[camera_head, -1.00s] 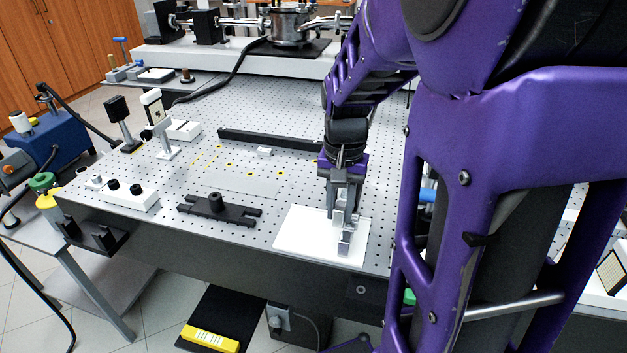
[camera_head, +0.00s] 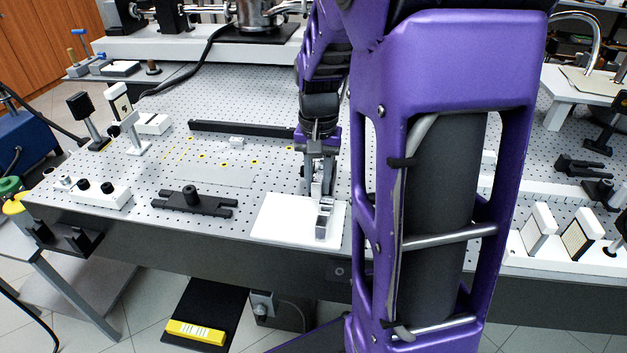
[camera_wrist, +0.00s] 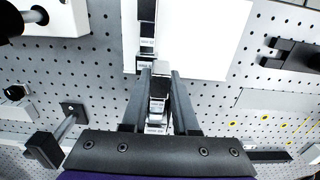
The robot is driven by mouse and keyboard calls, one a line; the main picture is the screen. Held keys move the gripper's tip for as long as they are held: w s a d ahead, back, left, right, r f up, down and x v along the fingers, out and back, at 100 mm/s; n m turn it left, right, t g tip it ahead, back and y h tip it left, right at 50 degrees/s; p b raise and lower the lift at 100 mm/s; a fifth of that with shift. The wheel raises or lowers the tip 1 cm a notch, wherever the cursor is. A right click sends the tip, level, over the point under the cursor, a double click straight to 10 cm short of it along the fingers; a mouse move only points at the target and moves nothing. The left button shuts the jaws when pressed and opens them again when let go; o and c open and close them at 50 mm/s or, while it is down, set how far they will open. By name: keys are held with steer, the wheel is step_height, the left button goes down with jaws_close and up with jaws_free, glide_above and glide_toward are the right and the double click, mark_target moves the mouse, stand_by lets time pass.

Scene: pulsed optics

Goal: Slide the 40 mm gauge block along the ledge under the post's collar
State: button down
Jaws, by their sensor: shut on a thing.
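My gripper (camera_head: 319,188) points down at the white plate (camera_head: 275,220) near the table's front edge. In the wrist view, my gripper (camera_wrist: 160,74) has its fingers closed on a small silver gauge block (camera_wrist: 158,88). Its size mark is too small to read. Other labelled silver and black pieces (camera_wrist: 147,38) stand in line with it on the plate, just past the fingertips. A silver block (camera_head: 324,222) also shows at the plate's right side in the head view. I cannot make out the post's collar or the ledge, nor whether the held block touches the plate.
A black slotted clamp (camera_head: 192,203) lies left of the plate, and a long black bar (camera_head: 240,129) lies behind. A white box with black knobs (camera_head: 92,192) stands at the left. The perforated table (camera_head: 250,180) is mostly clear between them.

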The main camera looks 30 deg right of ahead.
mark_target(320, 170)
steer(key=shift+w+d+p, duration=0.45)
steer(key=shift+w+d, duration=0.6)
steer(key=shift+w, duration=0.3)
steer(key=c, duration=0.6)
jaws_free()
step_height(320, 170, up, 18)
steer(key=p, duration=0.2)
steer(key=shift+f+p, duration=0.25)
steer(key=shift+p, duration=0.05)
